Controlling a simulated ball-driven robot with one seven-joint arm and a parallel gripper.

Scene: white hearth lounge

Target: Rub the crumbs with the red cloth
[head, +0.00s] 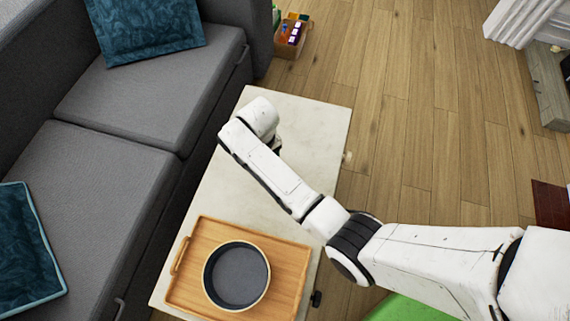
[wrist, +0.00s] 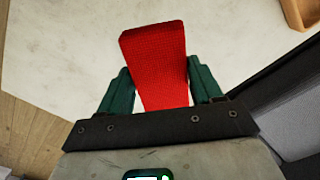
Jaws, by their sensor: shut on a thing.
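The red cloth (wrist: 156,50) shows in the wrist view between the two dark green fingers of my gripper (wrist: 159,68). My gripper is shut on it, and the cloth reaches out past the fingertips over the pale table top (wrist: 60,45). I cannot tell whether the cloth touches the table. In the head view my arm covers the cloth and nearly all of my gripper, above the far part of the table (head: 310,125). I can make out no crumbs in either view; they may be hidden under the cloth or arm, or too small to see.
A wooden tray (head: 189,285) with a round dark-lined bowl (head: 238,275) stands on the table's near part. A grey sofa (head: 115,105) runs along the table's left side. A box of small items (head: 291,45) stands beyond the table.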

